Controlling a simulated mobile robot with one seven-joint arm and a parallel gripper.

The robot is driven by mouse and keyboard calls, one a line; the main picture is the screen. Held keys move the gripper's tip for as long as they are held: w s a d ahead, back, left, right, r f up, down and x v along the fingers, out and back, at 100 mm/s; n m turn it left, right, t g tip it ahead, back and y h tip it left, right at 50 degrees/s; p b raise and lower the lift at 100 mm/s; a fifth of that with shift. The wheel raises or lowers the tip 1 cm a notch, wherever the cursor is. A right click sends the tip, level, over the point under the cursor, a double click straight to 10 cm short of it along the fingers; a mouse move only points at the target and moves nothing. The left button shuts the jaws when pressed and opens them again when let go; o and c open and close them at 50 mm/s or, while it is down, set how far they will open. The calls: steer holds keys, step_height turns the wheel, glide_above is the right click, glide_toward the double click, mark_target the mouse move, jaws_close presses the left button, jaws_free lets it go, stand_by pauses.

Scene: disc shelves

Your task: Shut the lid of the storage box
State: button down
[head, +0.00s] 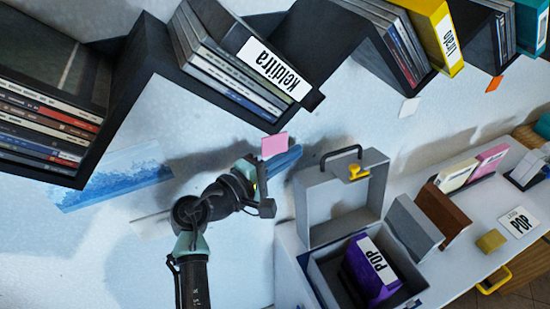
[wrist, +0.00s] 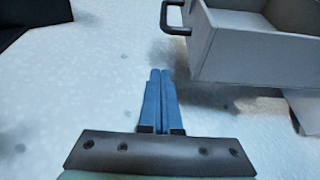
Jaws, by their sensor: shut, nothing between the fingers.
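The grey storage box (head: 322,283) stands on the white cabinet top in the head view, its lid (head: 340,210) raised upright. The lid has a black handle (head: 341,152) on its upper edge and a yellow latch (head: 358,172). A purple case (head: 370,268) labelled POP sits inside the box. My gripper (head: 298,150), with blue fingers, is to the left of the lid near handle height. In the wrist view my fingers (wrist: 160,72) are together and empty, with the lid (wrist: 245,45) and its handle (wrist: 173,20) ahead to the right, apart from the fingertips.
Dark zigzag wall shelves (head: 150,55) holding discs hang above my arm. Pink (head: 274,144) and orange (head: 493,84) notes are on the wall. A grey case (head: 412,225) and a brown case (head: 443,212) stand right of the box. A small yellow block (head: 491,241) lies farther right.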

mark_target(311, 169)
steer(key=shift+s+d+r+p, duration=0.1)
steer(key=shift+s+d+p, duration=0.1)
steer(key=shift+d+p, duration=0.4)
steer(key=shift+s+d+r+p, duration=0.15)
steer(key=shift+d+p, duration=0.3)
steer(key=shift+d, duration=0.35)
steer(key=shift+s+d+f+p, duration=0.1)
steer(key=shift+s+d+p, duration=0.1)
steer(key=shift+d+p, duration=0.4)
steer(key=shift+s+d+r, duration=0.1)
